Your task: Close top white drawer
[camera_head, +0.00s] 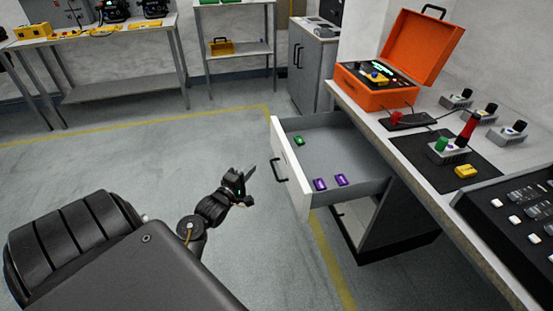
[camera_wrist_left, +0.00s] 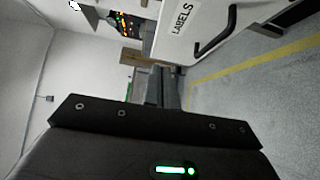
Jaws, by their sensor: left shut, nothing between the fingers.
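The top white drawer (camera_head: 291,175) is pulled out from the cabinet under the workbench. Its white front has a dark bar handle (camera_head: 279,166). Inside lie a green block (camera_head: 299,141) and two purple blocks (camera_head: 331,182). My left gripper (camera_head: 250,172) is shut and empty, just left of the drawer front and apart from it. In the left wrist view, the shut fingers (camera_wrist_left: 165,88) show below the white front marked "LABELS" (camera_wrist_left: 190,28) and its dark handle (camera_wrist_left: 216,31). My right gripper is in neither view.
A grey cabinet (camera_head: 310,70) and tables stand at the back. The floor left of the drawer is clear.

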